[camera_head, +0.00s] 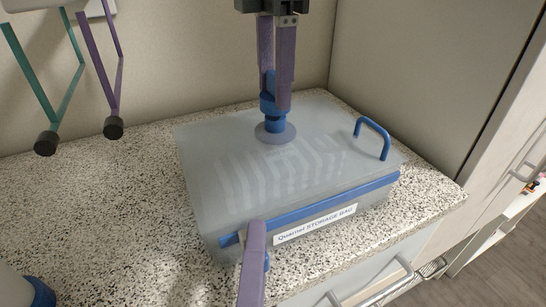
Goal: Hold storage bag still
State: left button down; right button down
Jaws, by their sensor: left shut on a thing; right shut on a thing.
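The storage bag (205,172) is a boxy, translucent grey bag lying on the speckled countertop. It has a blue strip along its front, a white label reading "STORAGE BAG" and a blue handle (373,138) at its right. A round grey disc with a blue valve piece (274,124) stands on its top. My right gripper (276,104) comes down from above, shut on the blue valve piece. My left gripper (255,226) is at the bag's front left corner, shut on a blue part of the bag; its fingers hide most of that part.
The speckled countertop (100,205) is clear left of the bag. Green and purple hangers with dark ends (113,127) hang at the upper left. A white object with a blue base (38,291) is at the lower left. A cabinet wall stands close at the right.

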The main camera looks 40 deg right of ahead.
jog(key=shift+r, duration=0.2)
jog(key=shift+r, duration=1.4)
pick_arm(q)
jog(key=c, duration=0.5)
grip_release()
jog(key=shift+v, duration=4.95)
pick_arm(e)
jog(key=shift+f, duration=0.1)
pick_arm(q)
jog(key=v, duration=1.2)
jog(key=shift+s, duration=0.1)
